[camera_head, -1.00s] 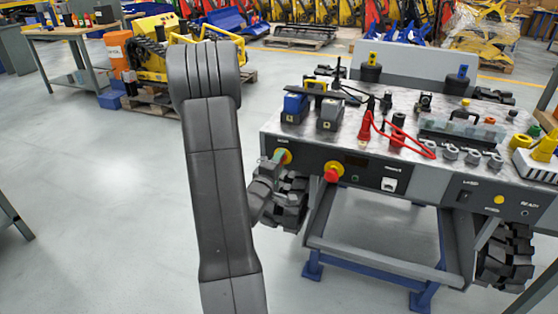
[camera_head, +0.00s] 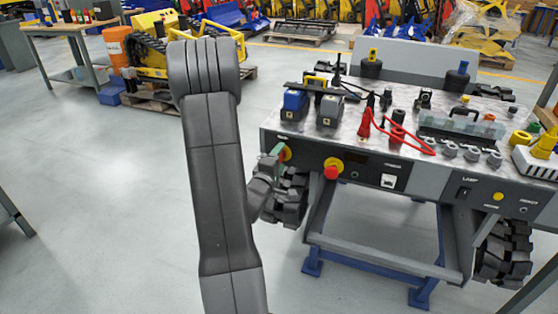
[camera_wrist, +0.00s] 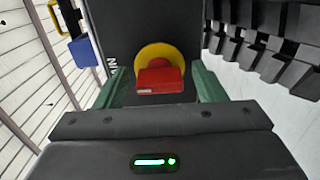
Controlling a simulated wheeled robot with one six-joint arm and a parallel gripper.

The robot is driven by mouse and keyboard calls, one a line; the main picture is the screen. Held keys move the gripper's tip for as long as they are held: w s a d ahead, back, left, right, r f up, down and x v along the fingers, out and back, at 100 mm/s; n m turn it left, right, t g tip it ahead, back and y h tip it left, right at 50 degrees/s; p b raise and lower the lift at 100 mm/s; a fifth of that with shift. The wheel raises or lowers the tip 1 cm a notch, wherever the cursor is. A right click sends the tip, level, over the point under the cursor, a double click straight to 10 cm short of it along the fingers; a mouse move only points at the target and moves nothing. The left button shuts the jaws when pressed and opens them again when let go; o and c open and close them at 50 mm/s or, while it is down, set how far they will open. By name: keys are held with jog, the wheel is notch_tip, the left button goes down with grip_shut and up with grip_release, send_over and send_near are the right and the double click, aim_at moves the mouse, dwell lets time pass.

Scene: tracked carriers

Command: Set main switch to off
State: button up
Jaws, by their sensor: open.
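The main switch is a red handle (camera_wrist: 158,80) on a round yellow plate (camera_wrist: 152,54), set in a dark panel. In the wrist view the handle's broad end faces me, wider than tall, between my two green fingers. In the head view the switch (camera_head: 286,154) is at the left end of the bench's front panel, partly covered by my gripper (camera_head: 272,156). My gripper (camera_wrist: 160,88) is open, with one finger on each side of the handle. Gaps show between handle and fingers. Lettering beside the plate is partly cut off and sideways.
A red knob on a yellow plate (camera_head: 332,170) sits just right of the switch. A chunky black wheel (camera_head: 290,200) is below my gripper. The bench top (camera_head: 350,115) carries batteries, red cables and fittings. Open floor (camera_head: 100,200) lies left of my arm.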

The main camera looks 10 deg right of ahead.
jog(key=shift+s, duration=0.1)
jog(key=v, duration=1.3)
jog(key=shift+s+a+p, duration=0.25)
jog(key=shift+p, duration=0.1)
jog(key=x, duration=1.4)
jog(key=shift+b, duration=0.35)
jog(key=shift+s+a, duration=0.1)
